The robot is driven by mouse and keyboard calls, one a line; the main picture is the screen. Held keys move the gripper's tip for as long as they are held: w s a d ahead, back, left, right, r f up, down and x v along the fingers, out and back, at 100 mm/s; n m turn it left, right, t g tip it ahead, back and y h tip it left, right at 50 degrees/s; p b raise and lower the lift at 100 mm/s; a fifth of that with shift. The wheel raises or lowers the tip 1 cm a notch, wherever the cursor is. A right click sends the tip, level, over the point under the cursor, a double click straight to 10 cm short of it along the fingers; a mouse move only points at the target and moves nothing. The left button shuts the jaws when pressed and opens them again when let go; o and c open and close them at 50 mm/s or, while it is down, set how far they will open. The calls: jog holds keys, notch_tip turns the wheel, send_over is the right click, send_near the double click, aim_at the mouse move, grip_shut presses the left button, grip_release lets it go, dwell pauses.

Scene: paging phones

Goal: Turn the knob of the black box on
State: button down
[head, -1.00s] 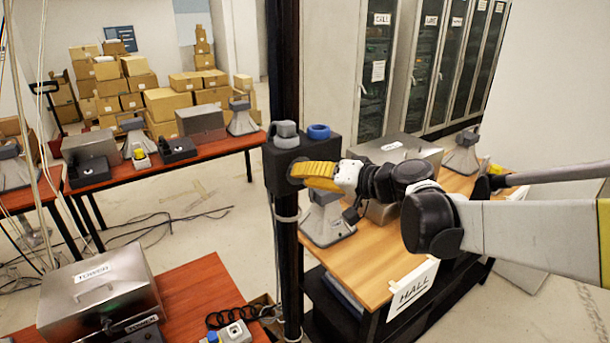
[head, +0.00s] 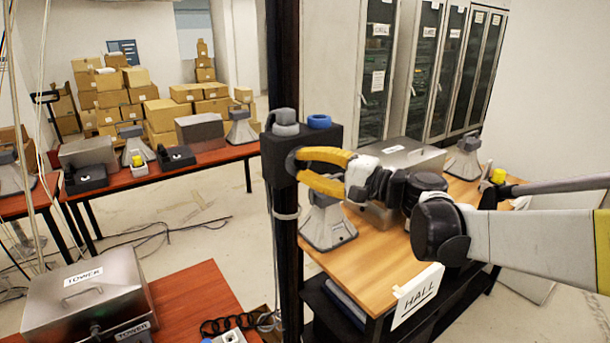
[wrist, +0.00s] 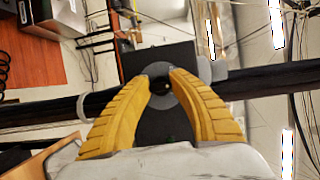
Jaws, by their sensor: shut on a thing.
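The black box (head: 272,158) is fixed to the black post, with a grey rounded part (head: 285,121) and a blue ring (head: 319,121) on top. My gripper (head: 290,168) reaches in from the right, its yellow fingers at the box's front face. In the wrist view my gripper (wrist: 161,80) has one fingertip on each side of the dark round knob (wrist: 162,87), shut on it. A grey disc (wrist: 160,70) shows behind the knob. The fingers partly cover the knob, and its turn angle cannot be told. In the head view the fingers hide it.
A wooden table (head: 385,237) with a HALL sign (head: 416,298) stands below my arm, with a grey horn speaker (head: 327,224) on it. A steel TOWER case (head: 85,300) is at lower left. The black post (head: 286,260) runs vertically beside the table.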

jog(key=m+t+y+b, duration=0.1)
jog(key=m+b, duration=0.2)
jog(key=m, duration=0.1)
jog(key=shift+f, duration=0.1)
jog(key=shift+m+t+b, duration=0.55)
jog(key=shift+m+t, duration=0.1)
jog(key=shift+m, duration=0.8)
jog(key=shift+m+t+b, duration=0.55)
jog(key=shift+m+t, duration=0.1)
jog(key=shift+m, duration=0.8)
jog(key=shift+r, duration=0.2)
jog(key=c, duration=1.1)
grip_release()
jog(key=shift+c, duration=0.2)
jog(key=v, duration=1.2)
jog(key=shift+f, duration=0.2)
